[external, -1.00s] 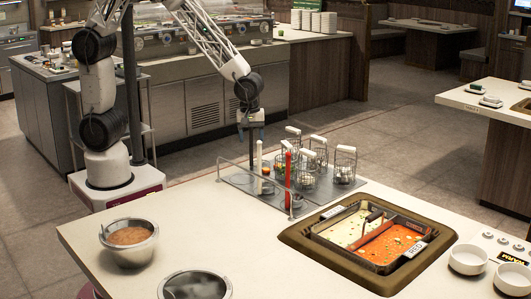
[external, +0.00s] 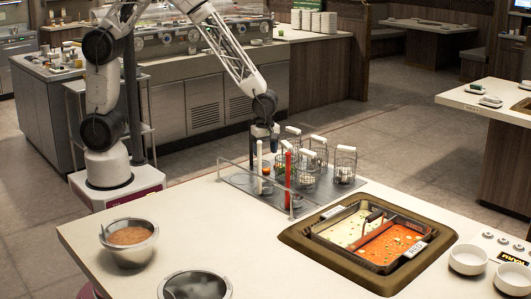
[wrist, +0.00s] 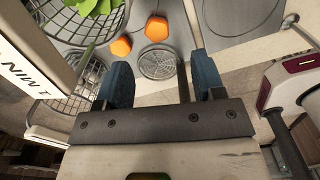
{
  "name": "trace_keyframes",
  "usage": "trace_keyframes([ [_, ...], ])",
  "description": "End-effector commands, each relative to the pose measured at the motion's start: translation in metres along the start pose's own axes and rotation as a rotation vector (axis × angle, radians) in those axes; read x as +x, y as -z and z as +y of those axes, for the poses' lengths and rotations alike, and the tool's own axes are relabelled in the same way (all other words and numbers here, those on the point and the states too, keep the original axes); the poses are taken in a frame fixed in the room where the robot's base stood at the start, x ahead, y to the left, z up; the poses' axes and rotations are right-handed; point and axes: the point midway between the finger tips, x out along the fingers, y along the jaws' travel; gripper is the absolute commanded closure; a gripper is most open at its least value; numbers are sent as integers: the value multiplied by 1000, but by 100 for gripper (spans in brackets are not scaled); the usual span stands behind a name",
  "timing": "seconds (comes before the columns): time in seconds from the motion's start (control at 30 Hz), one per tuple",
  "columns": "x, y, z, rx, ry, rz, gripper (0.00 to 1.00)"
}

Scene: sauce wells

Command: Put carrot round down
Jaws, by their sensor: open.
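Two orange carrot rounds show in the wrist view. One carrot round (wrist: 121,46) lies on the grey tray beside the wire basket with green leaves, and another carrot round (wrist: 157,28) lies a little right of it. My gripper (wrist: 162,82) is open, with its two blue fingers apart and no carrot between them. A round wire mesh piece (wrist: 157,62) shows beyond the fingertips, between them. In the external view my gripper (external: 268,137) hangs above the back of the grey tray (external: 238,181).
Several wire baskets with white handles (external: 345,166) stand on the tray, beside a red upright stick (external: 288,165) and a clear rail. A two-part pot of white and red broth (external: 385,245) is sunk in the counter to the right. The front left counter holds a soup bowl (external: 130,237).

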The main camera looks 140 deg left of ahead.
Motion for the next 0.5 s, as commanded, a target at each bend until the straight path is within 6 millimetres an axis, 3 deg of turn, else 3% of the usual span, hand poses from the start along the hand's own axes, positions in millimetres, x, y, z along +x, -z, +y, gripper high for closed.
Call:
trace_keyframes([
  [0.2, 17, 0, 0, 0, 2, 1, 37],
  [0.5, 19, 0, 0, 1, 0, 0, 37],
])
